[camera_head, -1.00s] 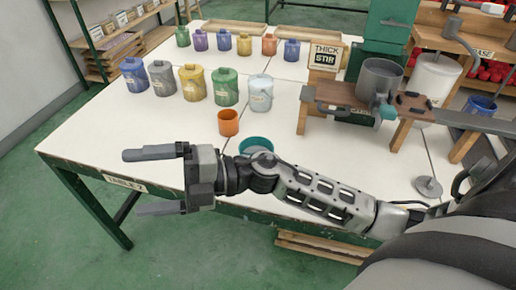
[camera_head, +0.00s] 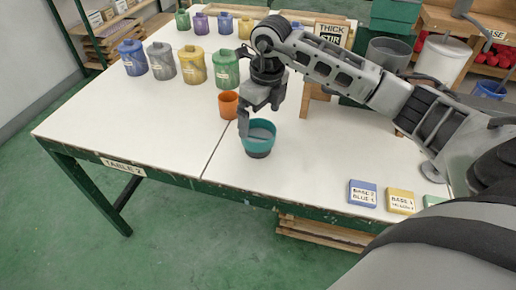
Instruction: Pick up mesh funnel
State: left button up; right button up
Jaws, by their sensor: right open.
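The mesh funnel (camera_head: 259,149) looks like a teal round vessel with a grey inside and a dark lower part. It sits on the white table near its front edge, upright. My right gripper (camera_head: 258,119) points down over its back rim, open, with nothing between the fingers. One finger comes down at the rim's left side; I cannot tell whether it touches. My left gripper is not in view.
An orange cup (camera_head: 228,104) stands close behind and left of the funnel. Colored jars, such as the green one (camera_head: 226,72), line the back. Label blocks, such as the blue one (camera_head: 362,193), lie at the front right. The table's left front (camera_head: 130,120) is clear.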

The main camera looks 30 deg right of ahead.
aim_at(257, 139)
notch_tip(257, 139, down, 2)
jog(key=shift+w+f+b, duration=0.15)
jog(key=shift+b, duration=0.25)
jog(key=shift+f, duration=0.35)
jog(key=f+b, duration=0.1)
jog(key=f, duration=0.1)
jog(key=f+b, duration=0.2)
jog(key=shift+w+a+b, duration=0.15)
jog(key=shift+w+b, duration=0.05)
jog(key=shift+b, duration=0.1)
jog(key=shift+w+f, duration=0.1)
jog(key=shift+f, duration=0.2)
jog(key=shift+r, duration=0.1)
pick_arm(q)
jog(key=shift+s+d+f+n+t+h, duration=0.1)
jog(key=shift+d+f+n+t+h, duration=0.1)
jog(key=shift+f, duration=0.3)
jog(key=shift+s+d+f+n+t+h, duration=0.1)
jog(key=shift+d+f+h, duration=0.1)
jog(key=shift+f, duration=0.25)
pick_arm(e)
jog(key=c, duration=1)
